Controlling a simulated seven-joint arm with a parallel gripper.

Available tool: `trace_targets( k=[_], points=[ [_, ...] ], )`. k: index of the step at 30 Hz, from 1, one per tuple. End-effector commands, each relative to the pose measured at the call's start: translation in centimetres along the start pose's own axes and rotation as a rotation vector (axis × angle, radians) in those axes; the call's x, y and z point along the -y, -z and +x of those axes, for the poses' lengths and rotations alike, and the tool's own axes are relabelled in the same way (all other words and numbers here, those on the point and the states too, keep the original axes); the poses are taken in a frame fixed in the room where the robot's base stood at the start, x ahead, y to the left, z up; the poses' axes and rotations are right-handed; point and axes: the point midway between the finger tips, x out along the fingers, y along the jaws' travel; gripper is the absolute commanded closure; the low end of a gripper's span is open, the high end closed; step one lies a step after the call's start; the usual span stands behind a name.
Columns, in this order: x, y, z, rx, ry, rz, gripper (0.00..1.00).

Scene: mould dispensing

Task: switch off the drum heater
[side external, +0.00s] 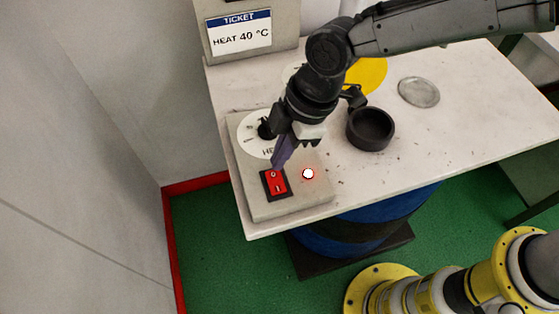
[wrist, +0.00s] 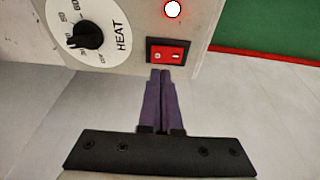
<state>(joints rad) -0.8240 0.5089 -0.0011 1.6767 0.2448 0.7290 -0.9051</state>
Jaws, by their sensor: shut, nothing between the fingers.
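The drum heater's control box (side external: 304,203) lies on the white table, and it also fills the top of the wrist view (wrist: 130,58). It carries a red rocker switch (side external: 275,184) marked O and I, which shows in the wrist view (wrist: 167,54). A round HEAT dial (side external: 251,140) with a black knob sits beside it, also in the wrist view (wrist: 88,34). A small round lamp (side external: 308,174) glows white with a red rim. My gripper (side external: 275,165) is shut and empty, its purple fingertips at the switch's O end. I cannot tell whether they touch.
A ticket stand (side external: 250,52) reading HEAT 40 °C stands at the back left. A black cup (side external: 370,130), a yellow disc (side external: 368,75) and a clear lid (side external: 418,92) are on the table (side external: 450,140). A blue drum (side external: 350,232) is below it.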

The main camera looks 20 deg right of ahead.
Motion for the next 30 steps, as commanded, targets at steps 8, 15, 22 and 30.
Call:
trace_targets(
  k=[8, 15, 22, 30],
  points=[
    [-0.3, -1.0, 3.2, 0.001, 0.001, 0.000, 1.00],
    [-0.3, -1.1, 3.7, 0.000, -0.001, 0.000, 1.00],
    [-0.4, -1.2, 3.7, 0.000, 0.003, 0.001, 1.00],
    [-0.6, -1.4, 4.3, 0.003, 0.061, 0.019, 1.00]
  ],
)
